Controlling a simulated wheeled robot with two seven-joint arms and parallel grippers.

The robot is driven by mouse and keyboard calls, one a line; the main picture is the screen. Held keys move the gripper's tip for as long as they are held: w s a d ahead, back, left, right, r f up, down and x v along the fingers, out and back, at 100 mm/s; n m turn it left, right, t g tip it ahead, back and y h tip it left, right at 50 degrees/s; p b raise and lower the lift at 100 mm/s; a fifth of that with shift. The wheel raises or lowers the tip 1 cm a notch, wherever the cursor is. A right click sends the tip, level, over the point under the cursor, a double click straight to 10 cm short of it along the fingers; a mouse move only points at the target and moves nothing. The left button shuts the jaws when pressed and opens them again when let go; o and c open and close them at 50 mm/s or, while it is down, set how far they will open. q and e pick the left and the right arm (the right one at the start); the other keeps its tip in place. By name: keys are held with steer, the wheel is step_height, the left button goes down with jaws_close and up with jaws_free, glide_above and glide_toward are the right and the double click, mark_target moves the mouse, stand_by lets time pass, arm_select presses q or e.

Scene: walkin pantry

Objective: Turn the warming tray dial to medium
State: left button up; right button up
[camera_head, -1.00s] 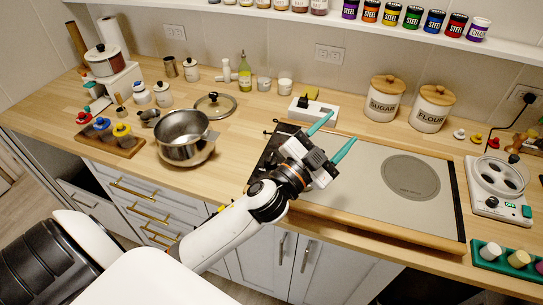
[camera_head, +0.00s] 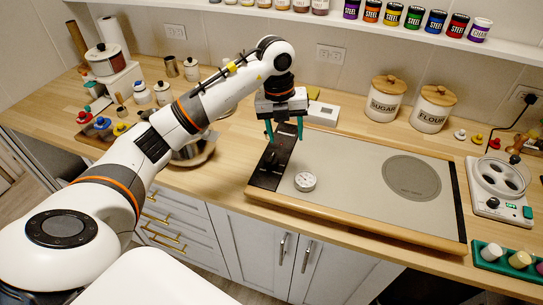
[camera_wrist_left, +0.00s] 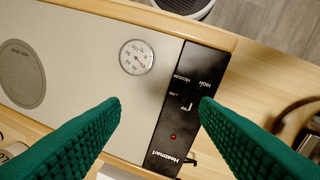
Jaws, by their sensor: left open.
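The warming tray (camera_head: 350,200) is a wide grey plate in a wooden frame. Its black control strip (camera_head: 262,178) runs along the left end. In the left wrist view the strip (camera_wrist_left: 168,143) carries white HIGH, MEDIUM and LOW markings and a red light. The small black dial (camera_wrist_left: 187,103) sits beside these markings. Its exact setting is too small to read. My left gripper (camera_head: 284,132) points down above the strip, with its green fingers open and empty. In the left wrist view the fingers (camera_wrist_left: 160,103) are apart, with the dial near the right fingertip.
A round white thermometer (camera_head: 305,181) lies on the plate near the strip. Sugar (camera_head: 385,98) and flour (camera_head: 433,108) jars stand behind the tray. A white hot plate device (camera_head: 497,185) stands to the right. My left arm hides part of the metal pot (camera_head: 188,153).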

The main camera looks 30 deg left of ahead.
mark_target(271, 157)
arm_select(q)
steer(key=shift+n+g+y, duration=0.3)
steer(key=shift+n+y, duration=0.2)
steer(key=shift+y, duration=0.3)
steer(key=a+f+p, duration=0.1)
steer(key=f, duration=0.2)
steer(key=a+f+p, duration=0.1)
steer(key=f, duration=0.2)
steer(key=a+f+p, duration=0.1)
steer(key=f, duration=0.2)
steer(key=shift+s+a, duration=0.3)
steer(key=shift+f, duration=0.85)
steer(key=shift+c, duration=0.6)
steer(key=c, duration=0.9)
